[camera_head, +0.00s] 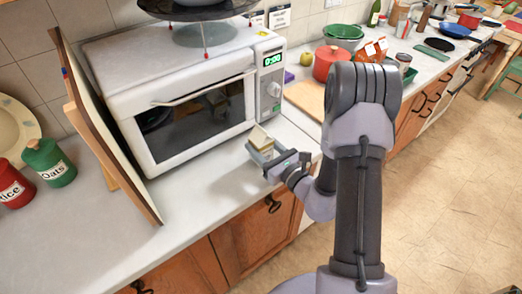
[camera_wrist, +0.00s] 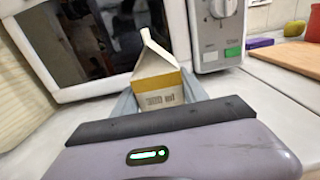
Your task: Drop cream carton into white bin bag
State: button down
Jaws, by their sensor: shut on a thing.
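The cream carton (camera_head: 261,141) is a small pale box with a gabled top and a yellow-brown band. It sits between the fingers of my gripper (camera_head: 262,152), which is shut on it, in front of the microwave at the counter's front part. In the wrist view the carton (camera_wrist: 160,82) stands upright between the grey fingers (camera_wrist: 160,105), its printed face toward the camera. I cannot tell whether its base touches the counter. No white bin bag shows in either view.
The white microwave (camera_head: 185,95) stands close behind the carton. A leaning board (camera_head: 105,130) is at its left, with green (camera_head: 49,162) and red (camera_head: 12,185) canisters beyond. A wooden cutting board (camera_head: 306,97) and red pot (camera_head: 332,63) are to the right. Open floor (camera_head: 450,170) lies at right.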

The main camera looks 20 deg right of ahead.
jog(key=shift+f, duration=0.6)
jog(key=shift+r, duration=0.15)
jog(key=c, duration=0.6)
grip_release()
